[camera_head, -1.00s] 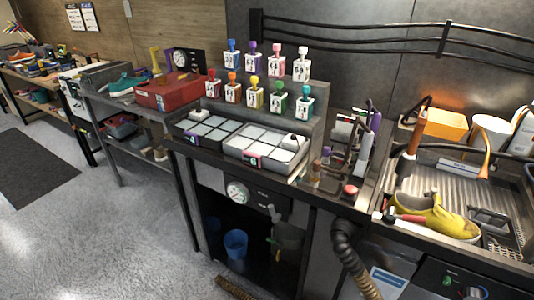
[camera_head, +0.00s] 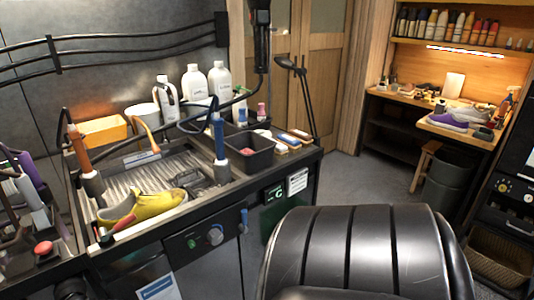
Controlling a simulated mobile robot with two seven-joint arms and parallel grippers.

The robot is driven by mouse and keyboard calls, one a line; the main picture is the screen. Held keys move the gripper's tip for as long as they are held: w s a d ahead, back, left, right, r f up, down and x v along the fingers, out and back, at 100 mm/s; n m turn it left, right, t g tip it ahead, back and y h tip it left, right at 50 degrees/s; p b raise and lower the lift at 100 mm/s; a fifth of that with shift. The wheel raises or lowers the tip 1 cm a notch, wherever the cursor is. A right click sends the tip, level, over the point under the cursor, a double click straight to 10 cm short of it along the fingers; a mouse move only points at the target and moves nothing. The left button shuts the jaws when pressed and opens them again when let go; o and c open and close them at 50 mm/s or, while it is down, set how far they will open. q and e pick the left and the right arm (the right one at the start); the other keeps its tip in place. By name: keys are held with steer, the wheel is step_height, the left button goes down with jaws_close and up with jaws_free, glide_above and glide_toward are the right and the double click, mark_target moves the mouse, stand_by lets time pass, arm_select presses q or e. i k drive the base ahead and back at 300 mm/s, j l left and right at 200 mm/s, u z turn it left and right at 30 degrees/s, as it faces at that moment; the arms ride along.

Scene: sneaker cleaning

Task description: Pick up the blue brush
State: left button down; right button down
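A tool with a blue upright handle (camera_head: 218,137) and a grey lower end stands at the right of the sink, with a dark cable at its top. A matching tool with an orange handle (camera_head: 76,147) stands at the left of the sink. Small block brushes lie at the counter's right end; one has a blue top (camera_head: 289,138). I cannot tell for certain which blue thing is the blue brush. Neither of my grippers is in view.
A yellow shoe (camera_head: 152,205) lies at the front of the ribbed sink (camera_head: 130,182). A dark bin (camera_head: 252,157), white bottles (camera_head: 219,80) and a thin lamp (camera_head: 298,82) stand nearby. A large black ribbed shape fills the bottom centre. Floor shows at the right.

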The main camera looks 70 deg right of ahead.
mark_target(294, 145)
steer(key=z, duration=1.35)
steer(key=i+l+z, duration=0.2)
steer(key=l, duration=0.25)
steer(key=i+l+z, duration=0.2)
steer(key=l, duration=0.2)
steer(key=i+l+z, duration=0.2)
steer(key=l, duration=0.2)
steer(key=i+l, duration=0.3)
steer(key=i, duration=0.4)
